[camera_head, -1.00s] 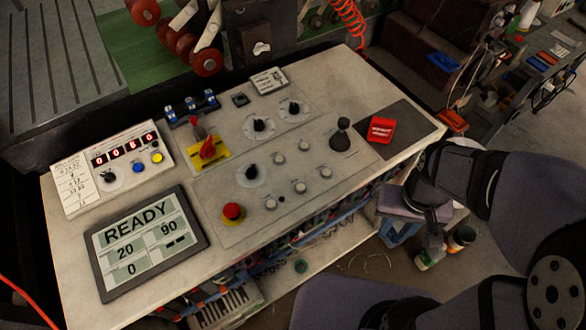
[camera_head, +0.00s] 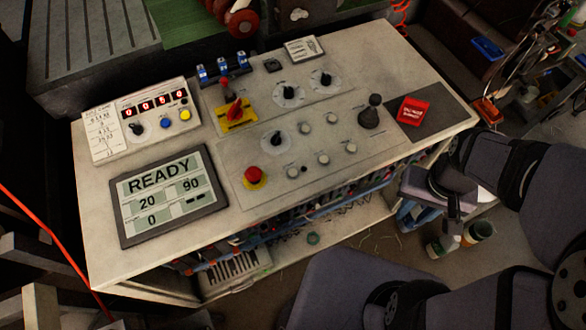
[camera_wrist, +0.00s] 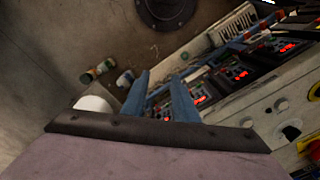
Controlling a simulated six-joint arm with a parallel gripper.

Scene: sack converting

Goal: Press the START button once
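The control panel (camera_head: 330,95) is a pale slanted desk with several small round pale push buttons, among them one at its middle (camera_head: 323,159). Their labels are too small to read, so I cannot tell which is START. A screen (camera_head: 168,195) on the left reads READY, with 20, 90 and 0 below. My gripper (camera_head: 453,212) hangs off the panel's right front edge, apart from the buttons. In the wrist view its two blue-grey fingers (camera_wrist: 159,76) stand apart with nothing between them. Part of the panel (camera_wrist: 262,118) shows there at lower right.
A red mushroom button (camera_head: 251,175) on yellow, a red-handled switch (camera_head: 235,110), black knobs (camera_head: 277,140), a black joystick (camera_head: 371,113) and a red covered box (camera_head: 413,111) stand on the panel. A counter box (camera_head: 150,115) is at left. Bottles (camera_head: 476,233) stand on the floor.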

